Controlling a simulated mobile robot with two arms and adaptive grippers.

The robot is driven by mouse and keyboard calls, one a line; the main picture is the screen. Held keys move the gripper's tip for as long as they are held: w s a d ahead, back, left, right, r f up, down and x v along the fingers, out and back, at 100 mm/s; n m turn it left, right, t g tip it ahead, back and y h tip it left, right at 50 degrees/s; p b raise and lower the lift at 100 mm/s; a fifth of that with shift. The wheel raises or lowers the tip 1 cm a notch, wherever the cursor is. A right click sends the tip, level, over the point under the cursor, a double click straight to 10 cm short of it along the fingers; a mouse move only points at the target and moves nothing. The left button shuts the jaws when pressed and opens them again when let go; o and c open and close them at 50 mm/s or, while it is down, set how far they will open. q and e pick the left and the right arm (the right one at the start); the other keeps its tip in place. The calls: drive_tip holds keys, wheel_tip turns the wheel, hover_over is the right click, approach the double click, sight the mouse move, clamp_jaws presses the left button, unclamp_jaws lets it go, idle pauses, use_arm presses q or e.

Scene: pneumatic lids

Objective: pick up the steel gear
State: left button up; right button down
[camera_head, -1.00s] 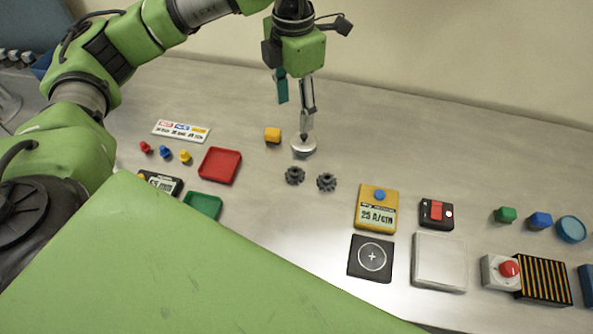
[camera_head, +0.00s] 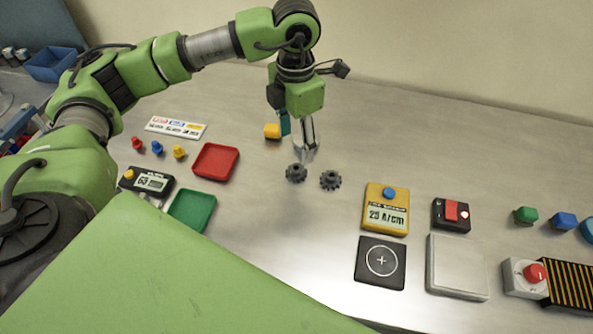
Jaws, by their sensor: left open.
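Two small dark grey toothed gears lie flat on the steel table: a left gear (camera_head: 296,172) and a right gear (camera_head: 330,180). They look alike, and I cannot tell by colour which is the steel gear. My left gripper (camera_head: 299,141) points down just behind the left gear, with its fingers apart and neither gear between them. A silvery round piece (camera_head: 305,156) shows at its fingertips, mostly hidden by the near finger; I cannot tell whether they touch. My right gripper is not in view.
A red tray (camera_head: 215,161) and green tray (camera_head: 192,210) lie left. A yellow meter (camera_head: 386,210), black pad (camera_head: 380,262) and red switch (camera_head: 451,215) lie right. The table in front of the gears is clear.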

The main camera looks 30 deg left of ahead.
use_arm(q)
hover_over(297, 167)
wheel_tip(297, 167, down, 4)
drive_tip(key=shift+s+a+f+p, duration=0.1)
drive_tip(key=shift+s+f+p, duration=0.05)
drive_tip(key=shift+p, duration=0.2)
drive_tip(key=shift+f, duration=0.25)
wheel_tip(297, 167, down, 5)
drive_tip(key=p, duration=0.2)
drive_tip(key=shift+r+p, duration=0.15)
drive_tip(key=shift+p, duration=0.15)
drive_tip(key=c, duration=1.5)
drive_tip(key=shift+c, duration=0.2)
